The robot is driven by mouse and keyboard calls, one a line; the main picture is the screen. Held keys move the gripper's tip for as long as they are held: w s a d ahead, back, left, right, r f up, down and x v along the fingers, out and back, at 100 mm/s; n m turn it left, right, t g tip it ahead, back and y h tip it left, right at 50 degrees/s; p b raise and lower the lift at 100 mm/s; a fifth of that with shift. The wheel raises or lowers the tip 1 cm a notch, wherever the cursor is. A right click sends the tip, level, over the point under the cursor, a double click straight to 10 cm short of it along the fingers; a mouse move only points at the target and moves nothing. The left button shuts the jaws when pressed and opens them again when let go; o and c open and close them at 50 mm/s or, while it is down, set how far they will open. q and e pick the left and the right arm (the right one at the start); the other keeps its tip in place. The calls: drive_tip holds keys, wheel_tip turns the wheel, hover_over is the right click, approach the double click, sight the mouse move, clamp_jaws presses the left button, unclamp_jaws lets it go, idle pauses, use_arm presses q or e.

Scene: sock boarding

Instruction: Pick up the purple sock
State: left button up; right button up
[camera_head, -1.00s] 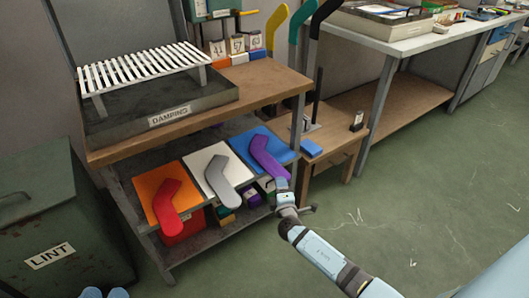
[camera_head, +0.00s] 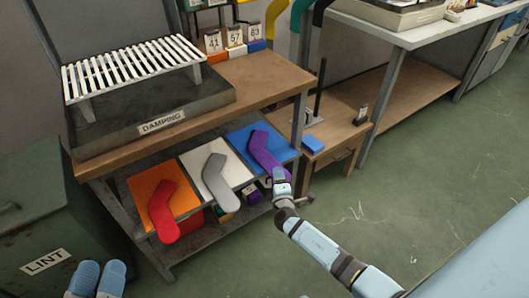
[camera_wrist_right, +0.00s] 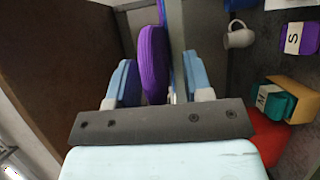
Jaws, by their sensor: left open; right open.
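The purple sock (camera_head: 266,151) lies on a blue board (camera_head: 241,138) on the shelf under the damping table, its lower end reaching the board's front edge. My right gripper (camera_head: 280,178) is at that lower end and partly hides it. In the right wrist view, the purple sock (camera_wrist_right: 152,62) and the edge of the board are between the two blue fingers of my right gripper (camera_wrist_right: 160,72). The fingers are apart, with a gap left of the sock. My left gripper (camera_head: 97,270) is open and empty at the bottom left, far from the sock.
A red sock (camera_head: 161,209) on an orange board and a grey sock (camera_head: 217,180) on a white board lie to the left. A lint bin (camera_head: 60,225) stands at far left. A low wooden side table (camera_head: 336,133) is right of the shelf. The floor in front is clear.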

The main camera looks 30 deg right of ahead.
drive_tip(key=c, duration=0.8)
